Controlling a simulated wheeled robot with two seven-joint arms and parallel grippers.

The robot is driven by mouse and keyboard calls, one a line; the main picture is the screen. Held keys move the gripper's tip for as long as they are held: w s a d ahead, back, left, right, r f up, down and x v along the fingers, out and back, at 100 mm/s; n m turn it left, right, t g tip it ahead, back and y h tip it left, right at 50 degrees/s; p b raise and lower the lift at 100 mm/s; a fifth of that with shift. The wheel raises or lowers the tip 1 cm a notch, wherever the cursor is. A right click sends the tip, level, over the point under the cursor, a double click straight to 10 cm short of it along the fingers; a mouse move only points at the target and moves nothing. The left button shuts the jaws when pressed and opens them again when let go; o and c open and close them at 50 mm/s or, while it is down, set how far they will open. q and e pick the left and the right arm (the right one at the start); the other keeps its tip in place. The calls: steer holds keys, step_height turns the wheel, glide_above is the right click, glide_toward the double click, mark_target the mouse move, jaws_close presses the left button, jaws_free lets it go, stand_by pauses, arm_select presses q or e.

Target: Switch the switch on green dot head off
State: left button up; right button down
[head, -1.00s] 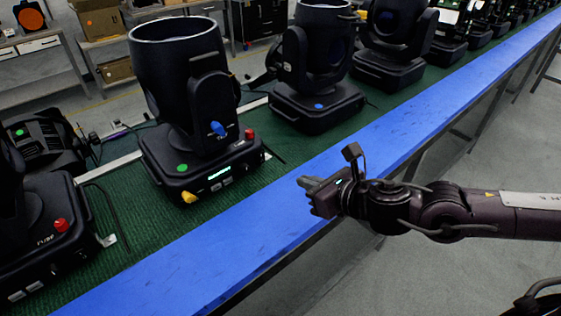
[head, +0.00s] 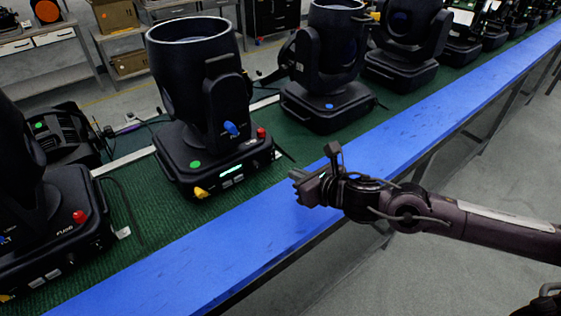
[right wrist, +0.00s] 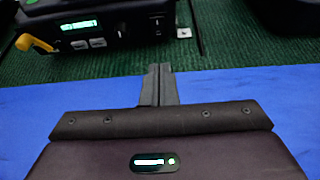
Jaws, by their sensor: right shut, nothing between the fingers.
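The green dot head (head: 205,130) is a black moving-head light standing upright on the green mat. A green dot (head: 196,165) marks its base. The base front has a lit green display (head: 231,171), small buttons, a yellow lever (head: 201,192) and a red knob (head: 261,133). In the right wrist view the lit display (right wrist: 79,26), yellow lever (right wrist: 38,43) and a dark round control (right wrist: 121,30) show at the top. My right gripper (head: 297,181) is shut and empty over the blue edge, apart from the head. Its fingers also show in the right wrist view (right wrist: 159,72). My left gripper is out of view.
A blue strip (head: 215,256) runs along the table's front edge. A blue dot head (head: 328,104) stands behind to the right, with several more beyond. Another head (head: 48,250) with a red knob stands at left.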

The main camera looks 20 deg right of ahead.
mark_target(273, 161)
steer(key=p+x, duration=0.1)
steer(key=x, duration=0.2)
steer(key=r+p+x, duration=0.1)
steer(key=x, duration=0.3)
steer(key=shift+w+a+r, duration=0.1)
steer(key=shift+w+a, duration=0.05)
steer(key=shift+a, duration=0.05)
steer(key=b, duration=0.1)
steer(key=f+b, duration=0.1)
steer(key=shift+w+t+b, duration=0.2)
steer(key=shift+t+b, duration=0.1)
steer(key=shift+b, duration=0.1)
steer(key=shift+r+p, duration=0.35)
steer(key=shift+r, duration=0.15)
